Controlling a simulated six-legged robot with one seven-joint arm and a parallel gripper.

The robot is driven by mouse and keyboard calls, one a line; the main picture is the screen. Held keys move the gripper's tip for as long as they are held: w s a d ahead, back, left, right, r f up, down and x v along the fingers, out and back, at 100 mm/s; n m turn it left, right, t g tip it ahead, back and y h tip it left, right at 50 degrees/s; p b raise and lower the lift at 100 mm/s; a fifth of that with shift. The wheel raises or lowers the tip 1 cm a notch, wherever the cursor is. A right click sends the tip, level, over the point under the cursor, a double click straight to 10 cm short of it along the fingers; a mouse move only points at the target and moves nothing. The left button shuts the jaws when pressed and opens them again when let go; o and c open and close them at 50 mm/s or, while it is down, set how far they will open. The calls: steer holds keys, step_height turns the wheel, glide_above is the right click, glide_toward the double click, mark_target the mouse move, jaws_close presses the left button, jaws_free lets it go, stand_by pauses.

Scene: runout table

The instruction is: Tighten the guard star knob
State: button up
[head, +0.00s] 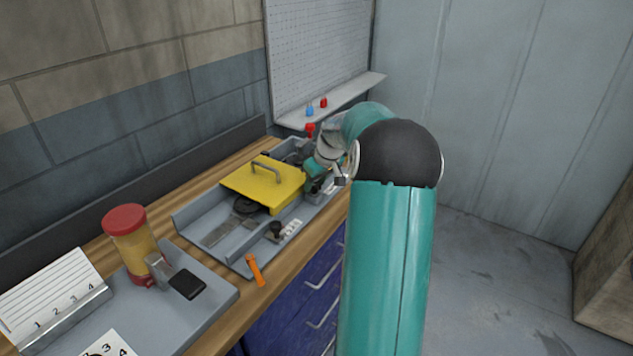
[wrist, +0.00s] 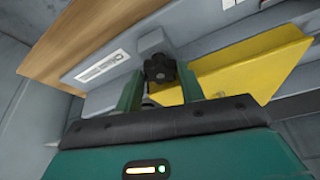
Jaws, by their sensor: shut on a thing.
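The black star knob (wrist: 160,69) sits in front of a grey bracket in the wrist view, between my two green fingers. My gripper (wrist: 160,82) is shut on it. In the head view my gripper (head: 316,178) is at the right end of the yellow guard (head: 262,180), and the held knob is hidden there. The yellow guard also shows behind the right finger in the wrist view (wrist: 250,65). It has a grey handle on top in the head view.
The grey machine bed (head: 190,217) lies on a wooden bench, with another black knob (head: 276,229) near its front. An orange-handled tool (head: 255,270), a red-lidded jar (head: 130,240) and a grey tray (head: 215,292) are nearer. A shelf (head: 345,97) holds small red and blue items.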

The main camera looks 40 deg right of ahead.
steer(key=shift+m+h, duration=0.4)
steer(key=shift+m, duration=0.5)
steer(key=o, duration=1)
steer(key=shift+a, duration=0.1)
steer(key=shift+c, duration=0.2)
steer(key=shift+w, duration=0.1)
